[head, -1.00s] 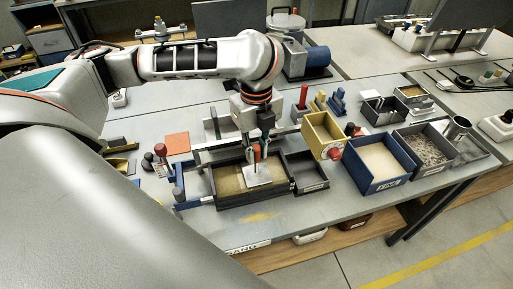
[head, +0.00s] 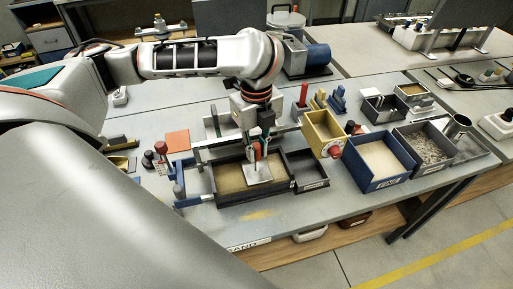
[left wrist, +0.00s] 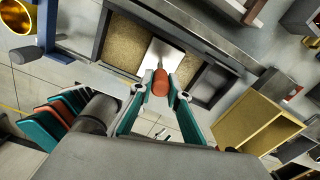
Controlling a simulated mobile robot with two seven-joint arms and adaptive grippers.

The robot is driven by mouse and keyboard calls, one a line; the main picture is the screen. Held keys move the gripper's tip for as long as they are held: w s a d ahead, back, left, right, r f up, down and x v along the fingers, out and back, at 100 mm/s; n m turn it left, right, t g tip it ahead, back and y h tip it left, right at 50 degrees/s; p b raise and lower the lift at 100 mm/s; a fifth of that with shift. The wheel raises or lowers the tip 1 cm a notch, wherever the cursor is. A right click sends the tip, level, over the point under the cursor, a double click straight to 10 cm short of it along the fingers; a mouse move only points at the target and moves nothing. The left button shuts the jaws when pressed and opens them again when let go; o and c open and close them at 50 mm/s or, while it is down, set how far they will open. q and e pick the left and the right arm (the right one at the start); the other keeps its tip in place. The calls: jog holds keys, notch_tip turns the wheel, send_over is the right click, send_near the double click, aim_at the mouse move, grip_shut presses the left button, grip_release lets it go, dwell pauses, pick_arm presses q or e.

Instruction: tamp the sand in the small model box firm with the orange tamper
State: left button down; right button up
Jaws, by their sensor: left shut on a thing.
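The small model box (head: 225,201) is dark-walled and stands near the front edge of the table, with tan sand (head: 228,178) in it. My left gripper (head: 257,150) is above the box, shut on the orange handle of the tamper (head: 258,174). The tamper is upright, with its pale square plate low over the right part of the sand. I cannot tell whether the plate touches the sand. In the left wrist view the orange handle (left wrist: 160,83) sits between the fingertips and the plate (left wrist: 160,55) hides some sand. My right gripper is not in view.
A smaller dark compartment (head: 309,186) adjoins the box on the right. Beyond it stand a yellow bin (head: 323,150), a blue bin (head: 379,184) marked FINE and a grey gravel bin (head: 428,168). An orange square (head: 177,141) lies at the left. Some sand is spilled in front.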

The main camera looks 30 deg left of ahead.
pick_arm(q)
jog(key=shift+f, duration=0.1)
jog(key=shift+w+r, duration=0.1)
jog(key=shift+r, duration=2)
